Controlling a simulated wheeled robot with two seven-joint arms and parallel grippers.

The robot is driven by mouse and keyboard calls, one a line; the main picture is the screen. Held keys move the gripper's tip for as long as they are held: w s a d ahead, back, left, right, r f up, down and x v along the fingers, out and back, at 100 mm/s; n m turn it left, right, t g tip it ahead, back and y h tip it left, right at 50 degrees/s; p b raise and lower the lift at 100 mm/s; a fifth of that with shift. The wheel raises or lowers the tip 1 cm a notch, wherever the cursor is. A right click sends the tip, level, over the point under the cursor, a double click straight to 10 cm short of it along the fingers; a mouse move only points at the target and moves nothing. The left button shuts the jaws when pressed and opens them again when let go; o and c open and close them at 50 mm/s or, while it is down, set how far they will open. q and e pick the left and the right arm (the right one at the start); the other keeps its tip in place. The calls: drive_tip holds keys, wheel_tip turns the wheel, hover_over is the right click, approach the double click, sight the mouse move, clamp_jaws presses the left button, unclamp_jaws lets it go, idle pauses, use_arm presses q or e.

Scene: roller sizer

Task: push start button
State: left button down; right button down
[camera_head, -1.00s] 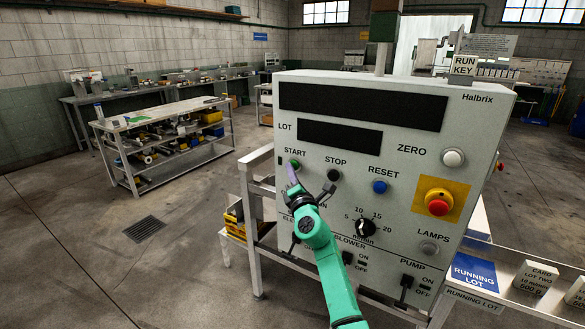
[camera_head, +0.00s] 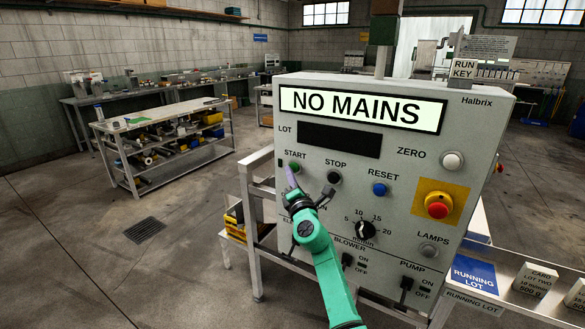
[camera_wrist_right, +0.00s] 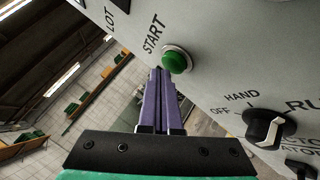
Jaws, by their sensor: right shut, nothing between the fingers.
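The green start button (camera_head: 294,166) is on the upper left of the grey control panel (camera_head: 400,150), under the label START. It also shows large in the right wrist view (camera_wrist_right: 176,60). The panel's top display (camera_head: 362,108) is lit and reads NO MAINS. My right gripper (camera_head: 291,178) is shut and empty, its purple fingers pointing up at the button from just below. In the right wrist view the fingertips (camera_wrist_right: 160,72) lie close to the button's lower left edge; I cannot tell whether they touch it. My left gripper is not in view.
Beside the start button are a black STOP button (camera_head: 334,177) and a blue RESET button (camera_head: 379,189). A red emergency stop (camera_head: 438,207) on yellow is at the right. A HAND/OFF selector knob (camera_wrist_right: 265,130) sits below the start button. A shelf with boxes is at lower right.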

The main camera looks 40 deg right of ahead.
drive_tip(key=shift+s+a, duration=0.15)
drive_tip(key=shift+a, duration=0.2)
drive_tip(key=a+p, duration=0.1)
drive_tip(key=a, duration=0.1)
drive_tip(key=s+a+p, duration=0.1)
drive_tip(key=a, duration=0.1)
drive_tip(key=shift+s+a, duration=0.2)
drive_tip(key=shift+a, duration=0.2)
idle(0.6)
